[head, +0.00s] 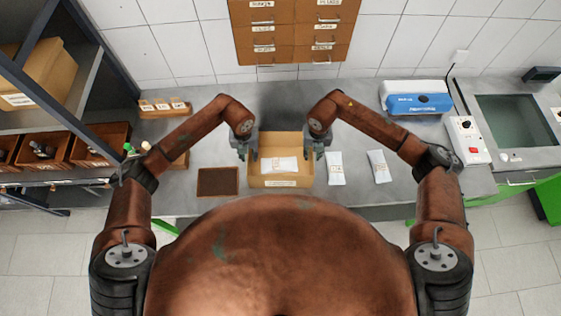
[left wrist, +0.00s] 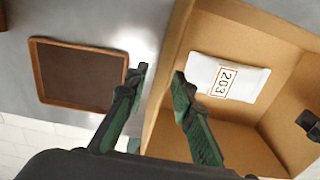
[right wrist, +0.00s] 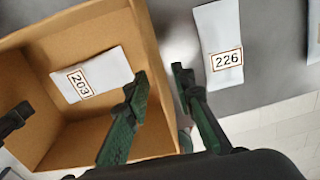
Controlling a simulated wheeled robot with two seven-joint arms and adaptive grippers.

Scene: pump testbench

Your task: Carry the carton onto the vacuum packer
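The open brown carton (head: 280,181) stands on the grey bench in front of me, holding a white packet labelled 203 (left wrist: 228,78). My left gripper (left wrist: 160,80) is open at the carton's left wall, one finger outside and one inside. My right gripper (right wrist: 158,83) is open at the right wall, also with a finger on either side. Gaps show between the fingers and the walls. A blue and white machine (head: 416,103), possibly the vacuum packer, stands at the back right of the bench; its label is unreadable.
A packet labelled 226 (right wrist: 218,45) and another white packet (head: 379,167) lie right of the carton. A brown framed tray (head: 218,182) lies to its left. A control box with a red button (head: 467,139) and a dark recessed basin (head: 515,122) are farther right. Shelves (head: 60,120) stand left.

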